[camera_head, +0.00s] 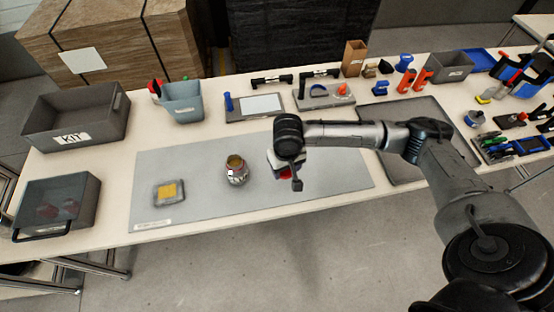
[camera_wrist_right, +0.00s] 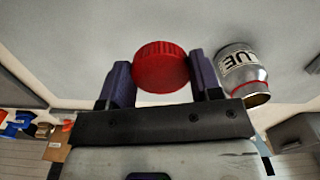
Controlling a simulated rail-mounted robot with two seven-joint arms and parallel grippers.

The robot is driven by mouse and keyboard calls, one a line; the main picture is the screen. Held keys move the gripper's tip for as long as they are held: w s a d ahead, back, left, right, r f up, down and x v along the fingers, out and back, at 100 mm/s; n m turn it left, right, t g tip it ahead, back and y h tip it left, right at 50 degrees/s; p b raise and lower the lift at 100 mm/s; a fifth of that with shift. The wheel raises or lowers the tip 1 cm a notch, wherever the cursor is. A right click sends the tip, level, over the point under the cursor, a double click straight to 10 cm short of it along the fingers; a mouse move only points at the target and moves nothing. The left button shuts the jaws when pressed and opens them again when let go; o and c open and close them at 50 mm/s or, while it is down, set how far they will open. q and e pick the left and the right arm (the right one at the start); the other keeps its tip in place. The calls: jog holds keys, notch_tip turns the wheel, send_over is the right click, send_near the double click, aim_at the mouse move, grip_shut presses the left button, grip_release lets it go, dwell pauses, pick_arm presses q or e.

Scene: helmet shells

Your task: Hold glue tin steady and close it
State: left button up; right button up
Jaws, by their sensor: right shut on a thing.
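The glue tin (camera_head: 236,171) stands upright and open on the grey mat, with yellowish contents showing at its mouth. It also shows in the right wrist view (camera_wrist_right: 240,72), with a silver body and a label with large dark letters. My right gripper (camera_wrist_right: 160,75) is shut on a red ribbed lid (camera_wrist_right: 161,67), held between its two fingers. In the head view the right gripper (camera_head: 289,170) is to the right of the tin and apart from it, with a bit of the red lid showing. My left gripper is not in view.
The grey mat (camera_head: 330,180) is mostly clear. A small tray with a yellow pad (camera_head: 169,192) lies left of the tin. A KIT bin (camera_head: 75,118), a lidded grey box (camera_head: 57,205) and a blue-grey bin (camera_head: 183,101) stand at the left. Several tools lie at the far right.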

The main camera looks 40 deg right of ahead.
jog(key=shift+s+a+r, duration=0.1)
jog(key=shift+s+r, duration=0.35)
jog(key=shift+s, duration=0.4)
